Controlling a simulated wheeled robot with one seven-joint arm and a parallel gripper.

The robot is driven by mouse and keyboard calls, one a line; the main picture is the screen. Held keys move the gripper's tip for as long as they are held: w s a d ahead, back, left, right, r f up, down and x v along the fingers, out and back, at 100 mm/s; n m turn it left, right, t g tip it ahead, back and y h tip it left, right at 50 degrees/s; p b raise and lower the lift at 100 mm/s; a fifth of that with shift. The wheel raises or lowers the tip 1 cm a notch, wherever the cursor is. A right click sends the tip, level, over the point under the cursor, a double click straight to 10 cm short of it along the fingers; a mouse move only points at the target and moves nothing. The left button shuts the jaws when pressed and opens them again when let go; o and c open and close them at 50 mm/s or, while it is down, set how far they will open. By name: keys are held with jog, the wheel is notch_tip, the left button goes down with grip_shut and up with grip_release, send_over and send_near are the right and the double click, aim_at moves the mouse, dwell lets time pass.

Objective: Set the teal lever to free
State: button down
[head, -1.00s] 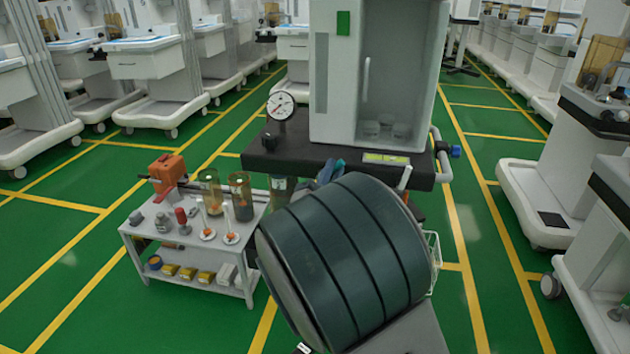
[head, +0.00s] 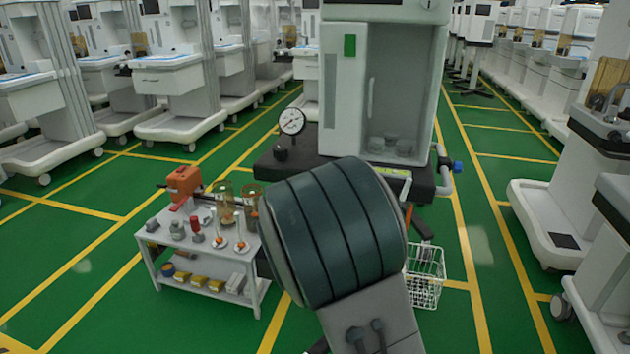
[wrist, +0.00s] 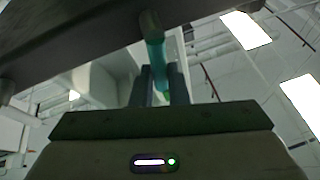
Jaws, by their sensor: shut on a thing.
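The teal lever (wrist: 155,50) shows in the wrist view as a short rod running down from a dark rounded end below the edge of a dark slab. My gripper (wrist: 163,82) is shut on it, with one dark finger on each side of the teal rod. In the head view my own large dark arm link covers the gripper and the lever, so neither shows there. The lever's markings and its set position cannot be read.
The anaesthesia cart (head: 342,110) stands ahead with a pressure gauge (head: 292,121) at its left. A white trolley (head: 254,290) with jars and an orange device (head: 184,183) is at left.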

dwell(0.4)
jog(key=c, duration=1.4)
grip_release()
jog(key=b+v, duration=0.3)
jog(key=v, duration=1)
jog(key=shift+s+f, duration=0.2)
jog(key=shift+s, duration=0.15)
